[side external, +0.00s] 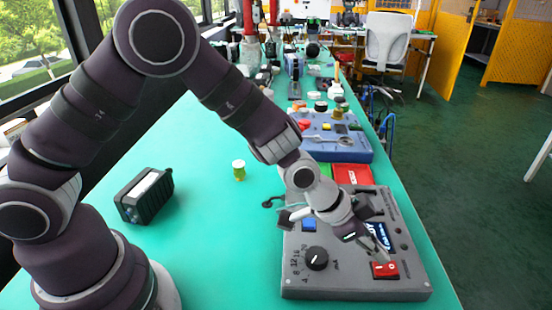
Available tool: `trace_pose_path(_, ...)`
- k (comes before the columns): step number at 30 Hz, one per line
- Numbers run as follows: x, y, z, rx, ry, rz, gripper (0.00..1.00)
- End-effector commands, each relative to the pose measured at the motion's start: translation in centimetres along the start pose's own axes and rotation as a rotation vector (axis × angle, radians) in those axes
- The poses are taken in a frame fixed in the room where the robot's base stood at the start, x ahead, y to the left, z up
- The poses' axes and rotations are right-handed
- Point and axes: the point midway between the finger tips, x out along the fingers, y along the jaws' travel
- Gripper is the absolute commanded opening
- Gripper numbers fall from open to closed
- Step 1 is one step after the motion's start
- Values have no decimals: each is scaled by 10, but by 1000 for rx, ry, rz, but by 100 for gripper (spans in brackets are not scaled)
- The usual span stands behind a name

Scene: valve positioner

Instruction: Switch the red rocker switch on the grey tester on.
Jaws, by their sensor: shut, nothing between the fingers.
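The grey tester (342,281) lies on the green bench at the front right. Its red rocker switch (384,270) is near the tester's front right corner, with a white mark on its face. I cannot tell from this view which side of the rocker is pressed. My gripper (387,253) is shut and empty, angled down toward the right. Its fingertips are just above and behind the rocker switch. I cannot tell whether they touch it. The gripper partly covers the tester's small blue display (377,235).
A black dial (316,258) and a blue button (309,225) are on the tester's left half. A black box (146,195) and a small yellow-green cylinder (239,170) stand left on the bench. A blue panel (335,148) and a red piece (352,174) lie behind the tester.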

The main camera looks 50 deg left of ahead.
Motion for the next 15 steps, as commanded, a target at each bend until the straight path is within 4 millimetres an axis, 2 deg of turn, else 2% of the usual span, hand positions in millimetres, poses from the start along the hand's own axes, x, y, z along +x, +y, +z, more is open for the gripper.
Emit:
trace_pose_path(5,-29,-1,-20,1,7,-3,0)
trace_pose_path(9,-64,-1,-14,-1,4,-4,0)
trace_pose_path(15,-106,0,-4,-1,3,-4,0)
